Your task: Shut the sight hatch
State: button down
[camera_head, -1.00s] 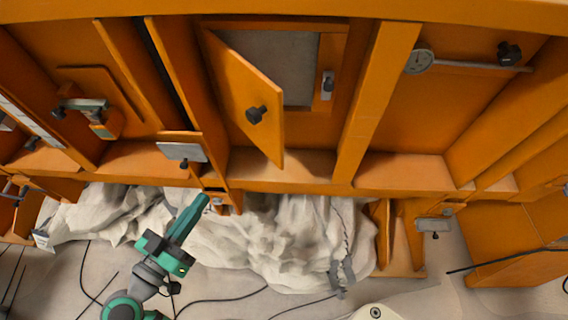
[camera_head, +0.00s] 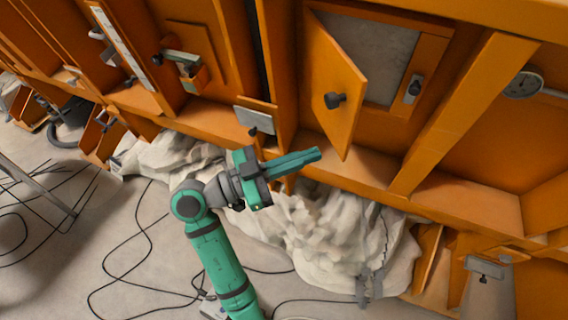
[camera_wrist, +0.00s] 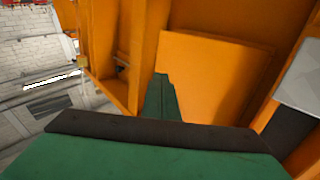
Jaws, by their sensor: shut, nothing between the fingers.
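The sight hatch (camera_head: 348,82) is an orange door with a black knob (camera_head: 335,100). In the head view it stands swung outward from its left side, showing the grey opening (camera_head: 372,55) behind it. A small grey-black latch piece (camera_head: 412,88) sits on the frame to the right of the opening. My green gripper (camera_head: 318,154) is shut and empty, its tip below the hatch's lower edge and apparently apart from it. In the wrist view the shut fingers (camera_wrist: 161,84) point toward an orange panel (camera_wrist: 210,78); I cannot tell whether this is the hatch.
A grey plate on a bracket (camera_head: 255,120) is just left of my gripper. An orange post (camera_head: 460,110) and a round gauge (camera_head: 523,84) stand to the right. Crumpled whitish material (camera_head: 345,240) hangs below the orange ledge. Cables (camera_head: 130,245) lie on the floor.

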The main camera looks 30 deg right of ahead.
aim_at(344, 143)
jog(key=d, duration=0.5)
jog(key=shift+s+d+r, duration=0.3)
jog(key=shift+r, duration=0.05)
